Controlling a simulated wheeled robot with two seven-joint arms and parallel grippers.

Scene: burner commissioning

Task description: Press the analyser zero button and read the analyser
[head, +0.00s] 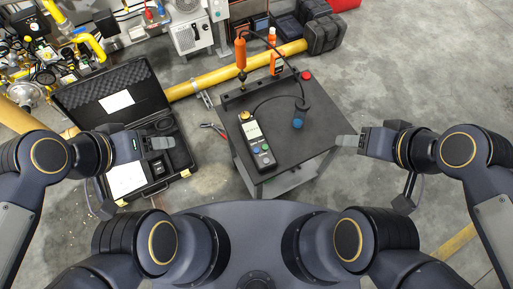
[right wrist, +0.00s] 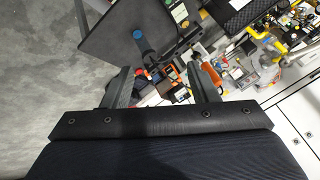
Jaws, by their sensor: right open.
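The analyser (head: 257,143) is a dark handheld unit with a pale screen, lying on the dark table top (head: 222,128) near its front left. A blue button (head: 256,150) and a green button (head: 265,147) show below the screen; their labels and the reading are too small to make out. My right gripper (head: 345,142) is just off the table's right edge, apart from the analyser. In the right wrist view (right wrist: 157,72) its fingers are spread and empty. My left gripper (head: 160,143) is over the open case, left of the table; its jaw opening is unclear.
An orange-handled tool (head: 240,52), an orange bottle (head: 275,60) and a red knob (head: 306,75) are at the table's back. The open case (head: 100,85) and yellow pipe (head: 205,82) flank it. Floor at right is clear.

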